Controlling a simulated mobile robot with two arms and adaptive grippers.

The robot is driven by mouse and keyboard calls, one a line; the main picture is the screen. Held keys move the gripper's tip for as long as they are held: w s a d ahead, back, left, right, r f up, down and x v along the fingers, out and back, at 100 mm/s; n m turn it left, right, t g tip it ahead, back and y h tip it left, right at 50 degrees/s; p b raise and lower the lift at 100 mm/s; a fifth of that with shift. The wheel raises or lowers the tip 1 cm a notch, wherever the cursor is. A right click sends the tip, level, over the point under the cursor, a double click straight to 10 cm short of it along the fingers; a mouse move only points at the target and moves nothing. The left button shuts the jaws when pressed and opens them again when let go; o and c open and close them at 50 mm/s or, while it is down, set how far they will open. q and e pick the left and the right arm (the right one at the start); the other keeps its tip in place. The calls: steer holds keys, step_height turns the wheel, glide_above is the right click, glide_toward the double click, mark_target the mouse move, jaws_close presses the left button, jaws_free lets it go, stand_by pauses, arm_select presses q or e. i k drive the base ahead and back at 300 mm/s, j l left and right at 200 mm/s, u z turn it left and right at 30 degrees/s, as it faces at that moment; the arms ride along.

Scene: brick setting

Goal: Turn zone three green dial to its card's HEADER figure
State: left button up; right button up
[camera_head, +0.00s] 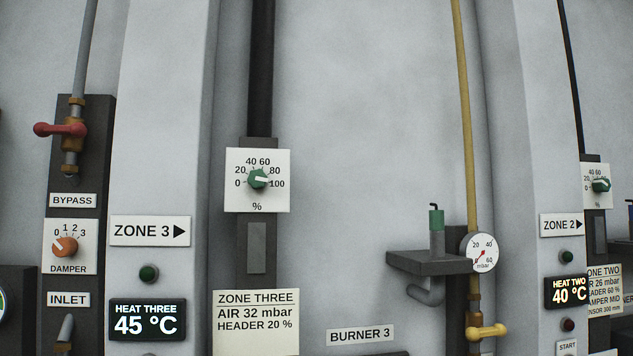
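The zone three green dial (258,179) sits on a white plate (239,202) marked 0, 20, 40, 60, 80, 100 and %. Its white pointer aims right, close to the 100 mark. Below it, past a dark panel, is the ZONE THREE card (256,322), which reads AIR 32 mbar and HEADER 20 %. The ZONE 3 sign (150,231) to the left has an arrow pointing right towards the dial. Neither of my grippers is in view.
At left are a red bypass handle (61,129), an orange damper dial (65,247) and a HEAT THREE display (147,320) at 45 °C. At right, a bracket shelf (430,263) juts out beside a pressure gauge (480,252). Another green dial (601,186) belongs to zone two.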

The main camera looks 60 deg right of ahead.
mark_target(257, 179)
steer(key=z, duration=1.7)
